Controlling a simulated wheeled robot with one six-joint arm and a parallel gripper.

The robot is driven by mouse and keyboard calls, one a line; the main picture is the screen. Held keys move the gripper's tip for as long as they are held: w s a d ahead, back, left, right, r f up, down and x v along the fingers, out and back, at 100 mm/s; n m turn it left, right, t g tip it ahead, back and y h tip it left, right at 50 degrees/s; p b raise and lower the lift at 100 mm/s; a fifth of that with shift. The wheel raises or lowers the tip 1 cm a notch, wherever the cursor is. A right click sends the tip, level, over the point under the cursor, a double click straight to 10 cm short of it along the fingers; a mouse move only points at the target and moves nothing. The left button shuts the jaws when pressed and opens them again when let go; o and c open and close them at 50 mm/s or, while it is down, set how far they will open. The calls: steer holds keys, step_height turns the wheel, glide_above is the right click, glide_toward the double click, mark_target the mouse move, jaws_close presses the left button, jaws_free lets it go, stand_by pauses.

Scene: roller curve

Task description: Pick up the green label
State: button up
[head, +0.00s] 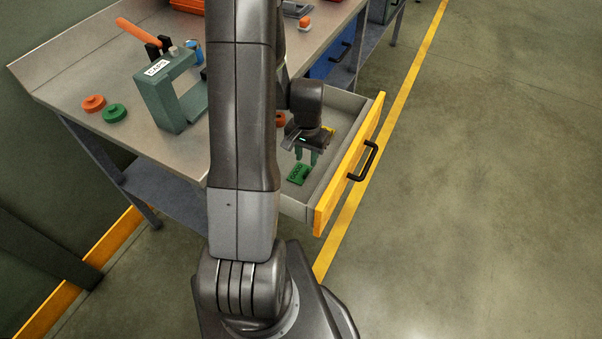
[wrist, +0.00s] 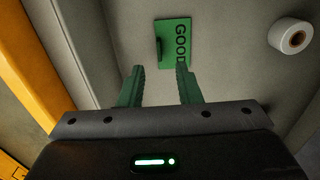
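The green label (head: 299,174) lies flat on the floor of the open drawer (head: 318,195). In the wrist view the label (wrist: 172,38) shows dark letters reading "GOOD" and a small raised dark green part on its left side. My gripper (head: 306,157) is inside the drawer space, above and a little behind the label. In the wrist view its two green fingers (wrist: 160,72) are apart with nothing between them. The right fingertip overlaps the lower edge of the label in that picture. The exact height above the label is hard to tell.
The drawer has a yellow front (head: 350,163) with a black handle (head: 364,160). A white roll (wrist: 291,36) lies in the drawer to the right. An orange ring (head: 94,103), a green ring (head: 114,113) and a green clamp-like stand (head: 160,98) are on the bench (head: 60,70).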

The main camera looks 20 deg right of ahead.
mark_target(306, 171)
steer(key=shift+s+a+f, duration=0.1)
steer(key=shift+s+f, duration=0.05)
steer(key=shift+f, duration=2.75)
jaws_close()
